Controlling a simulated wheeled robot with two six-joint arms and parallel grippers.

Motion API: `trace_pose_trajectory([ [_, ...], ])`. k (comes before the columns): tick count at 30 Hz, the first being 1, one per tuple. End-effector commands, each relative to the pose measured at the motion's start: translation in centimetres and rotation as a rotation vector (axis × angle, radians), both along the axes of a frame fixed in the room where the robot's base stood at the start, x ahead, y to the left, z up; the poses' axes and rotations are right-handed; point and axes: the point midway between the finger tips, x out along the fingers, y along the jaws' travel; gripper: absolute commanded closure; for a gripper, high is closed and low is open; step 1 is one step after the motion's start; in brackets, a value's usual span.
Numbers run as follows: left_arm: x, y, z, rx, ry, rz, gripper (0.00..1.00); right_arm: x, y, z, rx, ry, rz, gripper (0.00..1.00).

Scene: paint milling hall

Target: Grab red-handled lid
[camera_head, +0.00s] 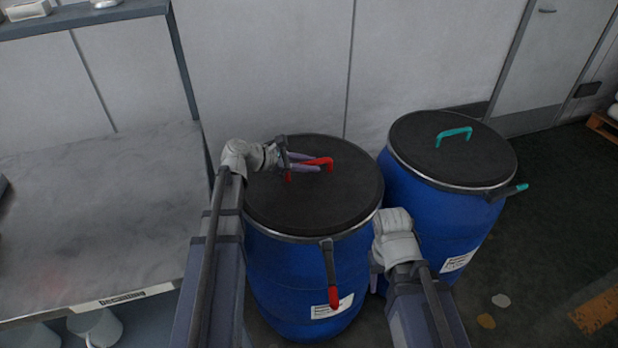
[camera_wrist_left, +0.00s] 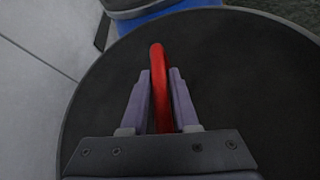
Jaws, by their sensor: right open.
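The red-handled lid (camera_head: 343,200) lies flat on the nearer blue drum (camera_head: 270,283); it is black and round with a red bar handle (camera_head: 324,162). My left gripper (camera_head: 312,162) is at this handle, its fingers one on each side. In the left wrist view the red handle (camera_wrist_left: 158,60) runs between the two fingertips of my left gripper (camera_wrist_left: 161,72); whether they press on it I cannot tell. My right gripper (camera_head: 376,276) is low between the two drums, away from the lid, mostly hidden behind its own wrist.
A second blue drum (camera_head: 420,213) with a teal-handled lid (camera_head: 480,160) stands close by on the right. The nearer drum has a red-tipped lever (camera_head: 333,285) on its front rim. A grey bench (camera_head: 100,220) stands at left; a wall is behind the drums. Floor at right is mostly clear.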

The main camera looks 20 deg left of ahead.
Motion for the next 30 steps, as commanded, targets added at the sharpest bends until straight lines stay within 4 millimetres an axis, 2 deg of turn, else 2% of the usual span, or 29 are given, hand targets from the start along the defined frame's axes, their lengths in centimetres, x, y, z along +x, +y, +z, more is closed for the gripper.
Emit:
trace_pose_trajectory([
  [1, -0.01, 0.01, 0.0, 0.0, 0.0, 0.0, 0.78, 0.0, 0.0, 0.0, 0.0, 0.0, 0.0, 0.5],
  [7, -0.01, 0.01, 0.0, 0.0, 0.0, 0.0, 1.0, 0.0, 0.0, 0.0, 0.0, 0.0, 0.0, 0.5],
  [30, -0.05, -0.03, -0.02, 0.001, 0.001, -0.002, 1.0, 0.0, 0.0, 0.0, 0.0, 0.0, 0.0, 0.5],
])
